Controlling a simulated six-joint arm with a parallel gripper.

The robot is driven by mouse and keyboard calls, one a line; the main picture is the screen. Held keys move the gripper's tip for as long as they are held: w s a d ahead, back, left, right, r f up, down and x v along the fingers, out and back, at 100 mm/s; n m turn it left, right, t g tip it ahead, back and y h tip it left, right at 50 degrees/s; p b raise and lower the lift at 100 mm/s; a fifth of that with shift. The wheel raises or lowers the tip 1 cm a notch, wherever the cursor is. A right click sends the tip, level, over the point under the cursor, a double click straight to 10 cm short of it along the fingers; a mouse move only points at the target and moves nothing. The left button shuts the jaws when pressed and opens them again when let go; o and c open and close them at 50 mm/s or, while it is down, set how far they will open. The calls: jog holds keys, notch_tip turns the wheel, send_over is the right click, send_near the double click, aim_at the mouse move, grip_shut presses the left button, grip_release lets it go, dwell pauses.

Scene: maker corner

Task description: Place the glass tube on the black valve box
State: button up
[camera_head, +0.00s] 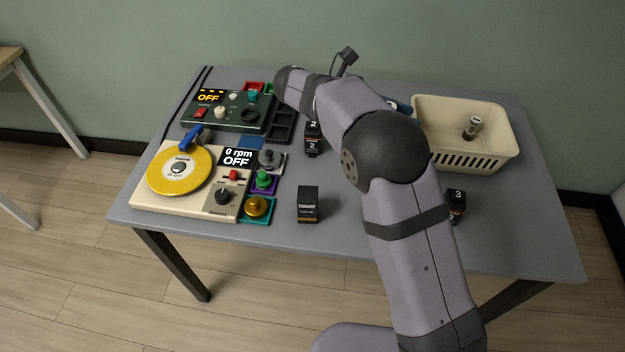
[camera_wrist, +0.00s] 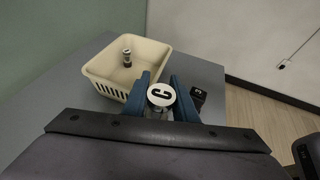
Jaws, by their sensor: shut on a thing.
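My gripper (camera_wrist: 162,92) has blue fingers shut on an upright piece with a round white top marked "C" (camera_wrist: 160,95). Its sides are mostly hidden, so whether it is glass does not show clearly. In the head view my arm hides most of the gripper; only a bit of blue shows. A black box with small pale lettering (camera_head: 308,205) stands at the table's front middle, its top clear. Another small tube (camera_head: 473,128) stands inside the beige basket, also in the wrist view (camera_wrist: 127,58). My gripper is beside the basket, apart from the lettered box.
The beige basket (camera_head: 490,168) is at the back right. Black boxes marked 2 (camera_head: 312,147) and 3 (camera_head: 457,204) stand on the grey table (camera_head: 350,238). A yellow-disc turntable (camera_head: 160,199) and a green control unit (camera_head: 190,122) fill the left. The front right is mostly clear.

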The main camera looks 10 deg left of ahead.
jog(key=s+a+r+n+t+y+p, duration=0.1)
jog(key=s+a+r+n+t+p, duration=0.3)
jog(key=a+p, duration=0.35)
jog(key=s+a+r+n+t+y+p, duration=0.15)
jog(key=s+a+r+p, duration=0.25)
jog(key=a+r+p, duration=0.4)
jog(key=n+t+y, duration=0.2)
jog(key=n+y, duration=0.1)
send_over(307, 201)
jog(key=w+d, duration=0.2)
jog(key=w, duration=0.3)
jog(key=shift+f, duration=5.4)
jog(key=shift+a+m+p, duration=0.15)
jog(key=shift+m+p, duration=0.1)
jog(key=shift+p, duration=0.1)
notch_tip(307, 201, down, 10)
jog(key=p, duration=0.2)
jog(key=shift+p, duration=0.4)
